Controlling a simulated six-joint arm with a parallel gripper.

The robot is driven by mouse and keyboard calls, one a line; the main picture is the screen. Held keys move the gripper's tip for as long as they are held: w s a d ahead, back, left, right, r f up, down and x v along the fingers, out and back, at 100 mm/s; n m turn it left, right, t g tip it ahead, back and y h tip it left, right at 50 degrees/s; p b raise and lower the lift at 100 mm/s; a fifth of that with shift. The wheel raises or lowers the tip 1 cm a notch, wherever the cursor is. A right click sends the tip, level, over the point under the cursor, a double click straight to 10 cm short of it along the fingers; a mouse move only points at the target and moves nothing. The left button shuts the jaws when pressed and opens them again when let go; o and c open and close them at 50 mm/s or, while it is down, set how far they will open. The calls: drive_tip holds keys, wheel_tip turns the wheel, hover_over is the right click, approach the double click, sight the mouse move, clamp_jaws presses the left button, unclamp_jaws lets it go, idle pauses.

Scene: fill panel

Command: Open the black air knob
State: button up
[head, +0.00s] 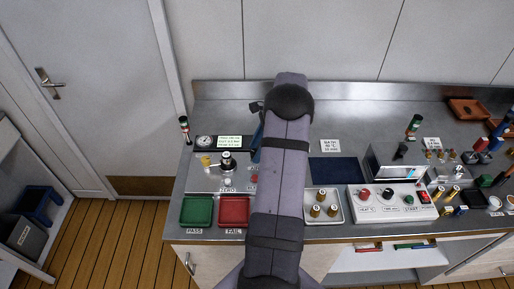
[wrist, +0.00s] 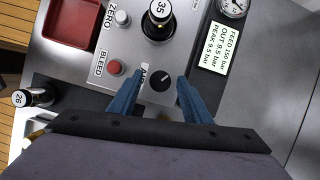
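The black air knob (wrist: 160,81) is a small round knob with a white pointer line, on the grey panel (wrist: 133,45). A partly covered label stands at its left. My gripper (wrist: 160,76) is open, with one blue finger on each side of the knob and a visible gap to it on both sides. I cannot tell how high the fingertips are above the panel. In the head view my arm hides the knob and most of the gripper; only a blue part (head: 257,140) shows beside the arm.
A canister marked 35 (wrist: 157,25) stands in the panel just beyond the knob. A red BLEED button (wrist: 114,67) and grey ZERO knob (wrist: 122,18) are at the left. A gauge (wrist: 233,7) and pressure card (wrist: 212,48) are at the right.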

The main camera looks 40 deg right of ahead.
drive_tip(key=c, duration=1)
drive_tip(key=shift+w+n+g+y+p, duration=0.1)
drive_tip(key=shift+n+g+y+p, duration=0.2)
drive_tip(key=shift+n, duration=0.9)
drive_tip(key=shift+w+n+g+y+p, duration=0.1)
drive_tip(key=shift+n+g+p, duration=0.3)
drive_tip(key=shift+n, duration=0.8)
drive_tip(key=shift+d+r, duration=0.1)
drive_tip(key=o, duration=1)
drive_tip(key=shift+o, duration=0.2)
drive_tip(key=shift+d+r+b, duration=0.25)
drive_tip(key=shift+r+b, duration=0.15)
drive_tip(key=shift+b, duration=0.1)
drive_tip(key=b+v, duration=0.1)
drive_tip(key=v, duration=0.5)
drive_tip(key=shift+r+b, duration=0.2)
drive_tip(key=shift+b, duration=0.15)
